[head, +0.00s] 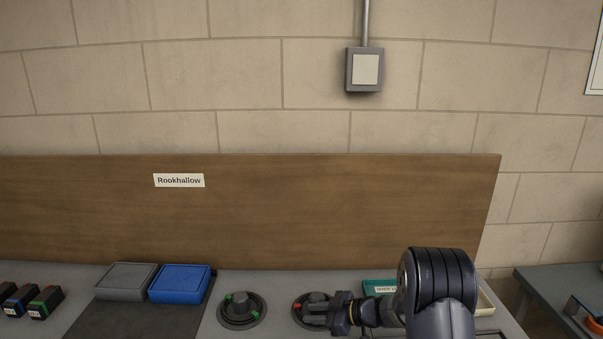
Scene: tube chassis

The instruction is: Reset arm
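My gripper (316,313) is at the lower right of the head view, at the end of my dark arm, pointing left. Its fingertips overlap a dark round fixture with a red mark (299,306) on the bench. I cannot tell whether they touch it or are only in front of it. The finger gap is too small to read, and no held object can be made out.
A similar round fixture with green marks (241,309) is left of my gripper. A grey box (125,281) and a blue box (180,283) stand further left, with several small dark blocks (38,303) at the edge. A teal item (379,287) is partly behind my arm. A wooden board (300,215) stands behind.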

